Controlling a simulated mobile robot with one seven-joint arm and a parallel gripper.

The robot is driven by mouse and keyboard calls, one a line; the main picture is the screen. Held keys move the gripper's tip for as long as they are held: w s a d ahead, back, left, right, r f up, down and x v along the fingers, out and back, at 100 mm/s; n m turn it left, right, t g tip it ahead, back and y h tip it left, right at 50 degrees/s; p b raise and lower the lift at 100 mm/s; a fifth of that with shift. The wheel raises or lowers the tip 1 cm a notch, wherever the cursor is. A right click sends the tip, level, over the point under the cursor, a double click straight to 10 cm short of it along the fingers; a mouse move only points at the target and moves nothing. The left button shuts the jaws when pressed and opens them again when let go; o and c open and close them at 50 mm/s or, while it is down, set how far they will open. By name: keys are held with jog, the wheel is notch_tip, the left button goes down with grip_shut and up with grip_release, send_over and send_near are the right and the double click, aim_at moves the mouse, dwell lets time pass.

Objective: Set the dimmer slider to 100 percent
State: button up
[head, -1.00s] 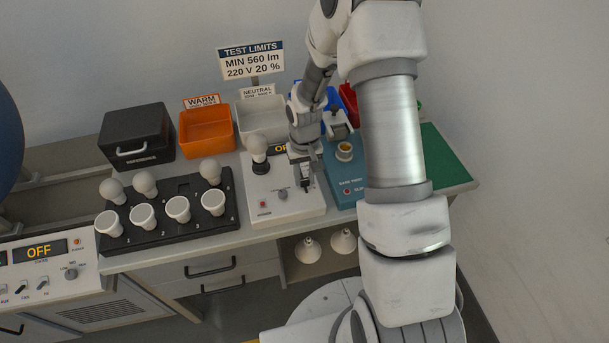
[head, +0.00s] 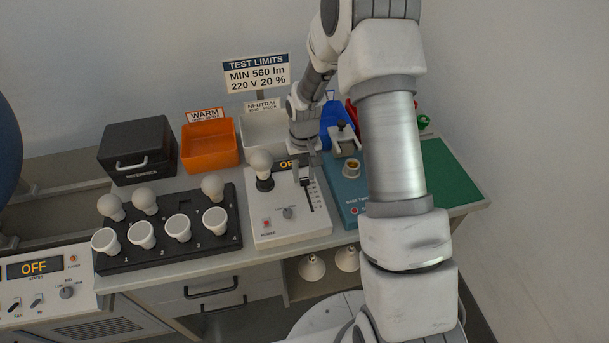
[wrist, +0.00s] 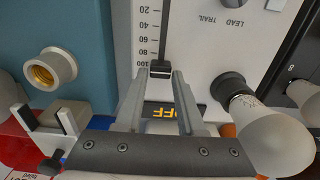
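The dimmer slider's black knob (wrist: 160,71) sits in a dark vertical slot at the 100 end of its printed scale in the wrist view. The slot is on the white tester box (head: 285,228), whose scale (head: 316,194) also shows in the head view. My gripper (wrist: 161,76) has a finger on each side of the knob and appears closed on it. In the head view my gripper (head: 304,180) is over the far part of the slot and hides the knob there. The box's display (wrist: 165,112) reads OFF.
A bulb (head: 261,162) stands in the tester's socket, left of my gripper. A teal box (head: 349,190) with an empty socket is close on the right. A black rack (head: 160,253) of bulbs is at left. Orange (head: 210,146) and white bins stand behind.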

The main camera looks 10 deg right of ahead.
aim_at(304, 178)
jog(key=o, duration=0.3)
jog(key=shift+s, duration=0.1)
notch_tip(304, 178, up, 17)
jog(key=shift+r, duration=0.15)
dwell(0.3)
dwell(0.3)
jog(key=s+r+t, duration=0.3)
jog(key=s+r, duration=0.8)
jog(key=r, duration=0.2)
jog(key=s, duration=0.4)
jog(key=s+r+t, duration=0.1)
jog(key=s, duration=0.4)
jog(key=s+r+t, duration=0.1)
jog(key=s, duration=0.3)
jog(key=shift+s, duration=0.4)
